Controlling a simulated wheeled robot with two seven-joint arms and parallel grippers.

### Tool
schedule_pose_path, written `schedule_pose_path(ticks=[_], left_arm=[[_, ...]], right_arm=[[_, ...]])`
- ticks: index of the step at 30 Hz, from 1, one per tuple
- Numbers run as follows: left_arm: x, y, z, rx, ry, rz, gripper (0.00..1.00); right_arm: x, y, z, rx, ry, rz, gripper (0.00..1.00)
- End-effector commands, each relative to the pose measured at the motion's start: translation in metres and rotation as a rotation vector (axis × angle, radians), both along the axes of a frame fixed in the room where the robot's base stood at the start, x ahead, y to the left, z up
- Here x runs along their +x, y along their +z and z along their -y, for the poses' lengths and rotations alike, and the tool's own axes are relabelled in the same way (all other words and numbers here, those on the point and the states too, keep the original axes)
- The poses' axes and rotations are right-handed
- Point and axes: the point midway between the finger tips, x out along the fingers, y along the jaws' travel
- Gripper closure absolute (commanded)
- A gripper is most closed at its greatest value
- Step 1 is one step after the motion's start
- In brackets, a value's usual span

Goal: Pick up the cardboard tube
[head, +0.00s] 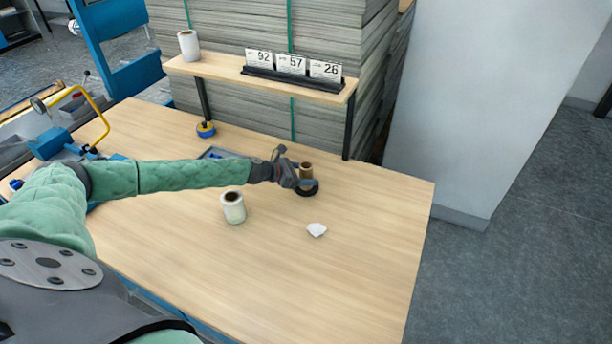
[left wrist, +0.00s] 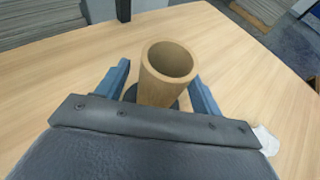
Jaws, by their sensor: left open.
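The brown cardboard tube (head: 306,171) stands upright on a black round base (head: 308,191) at the right part of the table. My left gripper (head: 307,183) reaches it from the left, with its fingers at the tube. In the left wrist view the hollow tube (left wrist: 165,78) stands between the two blue fingers of the open left gripper (left wrist: 163,88). A gap shows between the tube and the left finger; the right finger is close beside the tube. The tube's lower end is partly hidden by the gripper body. My right gripper is not in view.
A white roll (head: 233,207) stands nearer on the table, and a crumpled white piece (head: 317,230) lies right of it. A raised shelf (head: 224,70) behind carries number cards (head: 291,65) and another white roll (head: 189,46). Its black post (head: 349,128) stands behind the tube.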

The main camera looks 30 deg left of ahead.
Motion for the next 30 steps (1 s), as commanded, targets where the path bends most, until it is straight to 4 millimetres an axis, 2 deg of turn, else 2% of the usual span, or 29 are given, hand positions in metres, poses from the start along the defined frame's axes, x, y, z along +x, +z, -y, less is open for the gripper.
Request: schedule_pose_path(ticks=[2,9,20,26,30], left_arm=[[0.0,0.0,0.0,0.0,0.0,0.0,0.35],[0.0,0.0,0.0,0.0,0.0,0.0,0.81],[0.0,0.004,0.0,0.001,0.0,0.001,0.81],[0.001,0.023,-0.001,0.001,-0.002,0.004,0.81],[0.001,0.042,-0.001,0.002,-0.001,0.005,0.81]], right_arm=[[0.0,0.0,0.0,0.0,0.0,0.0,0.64],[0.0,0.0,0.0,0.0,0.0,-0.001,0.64],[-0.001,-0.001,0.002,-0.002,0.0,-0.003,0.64],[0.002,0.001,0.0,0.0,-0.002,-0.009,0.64],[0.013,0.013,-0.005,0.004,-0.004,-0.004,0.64]])
